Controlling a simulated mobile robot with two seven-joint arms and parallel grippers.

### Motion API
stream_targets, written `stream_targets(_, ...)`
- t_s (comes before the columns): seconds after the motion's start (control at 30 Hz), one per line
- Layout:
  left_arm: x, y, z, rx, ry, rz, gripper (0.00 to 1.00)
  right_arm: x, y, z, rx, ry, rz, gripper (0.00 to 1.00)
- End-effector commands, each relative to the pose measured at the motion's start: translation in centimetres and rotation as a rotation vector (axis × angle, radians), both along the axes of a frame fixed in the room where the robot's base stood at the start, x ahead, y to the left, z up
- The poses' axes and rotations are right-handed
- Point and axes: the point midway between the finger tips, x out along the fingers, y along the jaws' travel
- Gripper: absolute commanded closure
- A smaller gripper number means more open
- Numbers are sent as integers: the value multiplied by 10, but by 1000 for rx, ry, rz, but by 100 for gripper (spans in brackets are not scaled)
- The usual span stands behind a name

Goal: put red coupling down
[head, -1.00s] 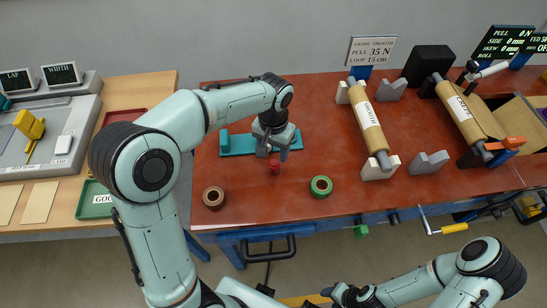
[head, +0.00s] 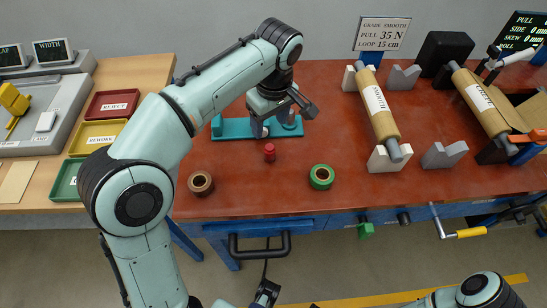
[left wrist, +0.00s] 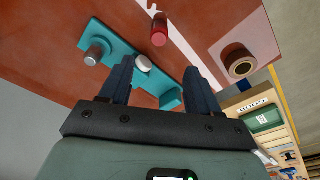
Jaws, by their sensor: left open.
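The red coupling (head: 270,152) stands upright on the red-brown table, in front of the teal fixture (head: 232,131). My left gripper (head: 284,118) is open and empty, above and behind the coupling, over the fixture, and hides part of it. In the left wrist view the red coupling (left wrist: 159,29) stands beyond the open fingertips (left wrist: 157,72), clear of them. The teal fixture (left wrist: 115,52) lies between, with a grey metal peg and a pale round-topped piece on it.
A brown ring (head: 201,184) and a green ring (head: 321,177) lie left and right of the coupling, near the front edge. Rollers on cradles (head: 391,160) fill the right side. Colored trays (head: 113,104) stand on the left bench. Table around the coupling is clear.

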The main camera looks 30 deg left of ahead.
Motion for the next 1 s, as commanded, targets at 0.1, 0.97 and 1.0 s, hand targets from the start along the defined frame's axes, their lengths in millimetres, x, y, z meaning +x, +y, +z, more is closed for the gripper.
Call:
stream_targets(0.1,0,3,-21,1,4,4,38,0,0,-5,0,-3,0,51)
stream_targets(0.97,6,5,-128,-1,3,0,38,9,0,-23,-6,-37,-9,51)
stream_targets(1.0,7,6,-128,-1,2,0,38,9,0,-23,-6,-37,-9,51)
